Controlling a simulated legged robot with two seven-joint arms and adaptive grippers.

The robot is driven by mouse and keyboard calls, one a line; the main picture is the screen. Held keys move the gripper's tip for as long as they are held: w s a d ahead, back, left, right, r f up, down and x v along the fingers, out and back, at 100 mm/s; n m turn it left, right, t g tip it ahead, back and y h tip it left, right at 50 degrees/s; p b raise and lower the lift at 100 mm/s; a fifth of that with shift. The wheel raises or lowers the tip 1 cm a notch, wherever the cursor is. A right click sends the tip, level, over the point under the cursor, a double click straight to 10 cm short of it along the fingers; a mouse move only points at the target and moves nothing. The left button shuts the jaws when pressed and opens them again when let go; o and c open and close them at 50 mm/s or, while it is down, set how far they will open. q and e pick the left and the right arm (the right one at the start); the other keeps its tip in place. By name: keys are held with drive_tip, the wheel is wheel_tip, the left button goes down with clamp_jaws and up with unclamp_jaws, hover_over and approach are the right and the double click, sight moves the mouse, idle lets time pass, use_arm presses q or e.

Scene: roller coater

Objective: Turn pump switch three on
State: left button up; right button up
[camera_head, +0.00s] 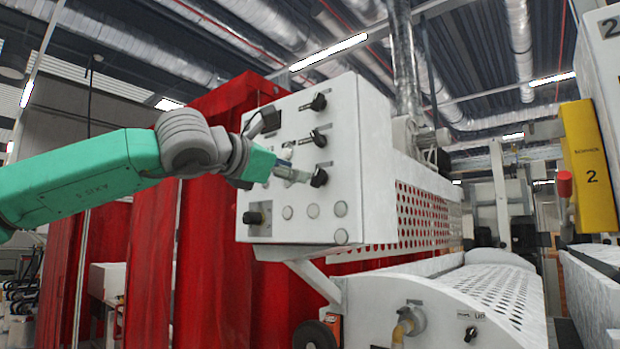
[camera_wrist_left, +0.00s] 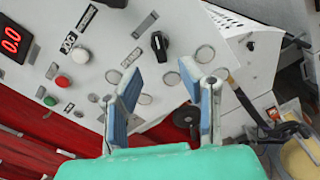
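A white control panel (camera_head: 285,225) carries a column of three black rotary switches: the top one (camera_head: 318,102), the middle one (camera_head: 319,138) and the lowest one (camera_head: 319,177). Which is pump switch three cannot be read from the labels. My left gripper (camera_head: 304,176) is just left of the lowest switch in the head view. In the left wrist view my left gripper (camera_wrist_left: 162,74) has its two blue-padded fingers spread, with nothing between them. A black switch (camera_wrist_left: 159,43) lies ahead of the gap between the fingertips. My right gripper is not in view.
A red digital display (camera_wrist_left: 12,40) and red and green buttons (camera_wrist_left: 62,81) sit left on the panel in the wrist view. Round blank covers (camera_head: 341,208) line the panel's bottom. Red curtains (camera_head: 200,255) hang behind. A perforated white guard (camera_head: 425,215) stands right.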

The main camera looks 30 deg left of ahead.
use_arm(q)
drive_tip(key=s, duration=0.3)
drive_tip(key=shift+s+a+f, duration=0.2)
drive_tip(key=shift+s+a, duration=0.15)
drive_tip(key=shift+a, duration=0.05)
drive_tip(key=shift+d, duration=0.15)
